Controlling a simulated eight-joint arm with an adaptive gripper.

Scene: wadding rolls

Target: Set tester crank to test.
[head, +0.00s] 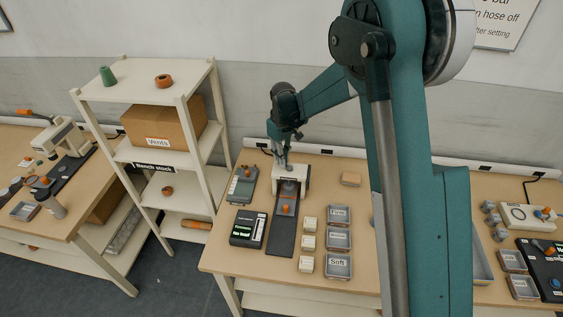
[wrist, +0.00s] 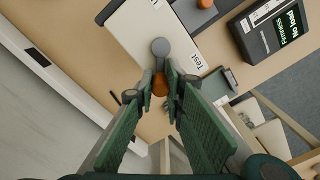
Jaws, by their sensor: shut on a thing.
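The tester (head: 290,174) is a white housing on the middle bench, and its white top also shows in the wrist view (wrist: 150,25) with a "Test" label near one edge. The tester crank (wrist: 160,50) has a grey round hub and a short arm that ends in an orange knob (wrist: 160,84). The crank arm points toward my gripper, beyond the housing edge and beside the label. My gripper (wrist: 162,90) is shut on the orange knob, with a finger on each side. In the head view my gripper (head: 281,160) is at the tester's back left, and the crank is hidden there.
A dark display box (head: 248,229) reading "No load" stands front left of the tester. Several pale blocks (head: 308,242) and grey bins (head: 338,239) stand to the right. A grey device (head: 242,186) is close on the left. A cream shelf (head: 150,94) rises left of the bench.

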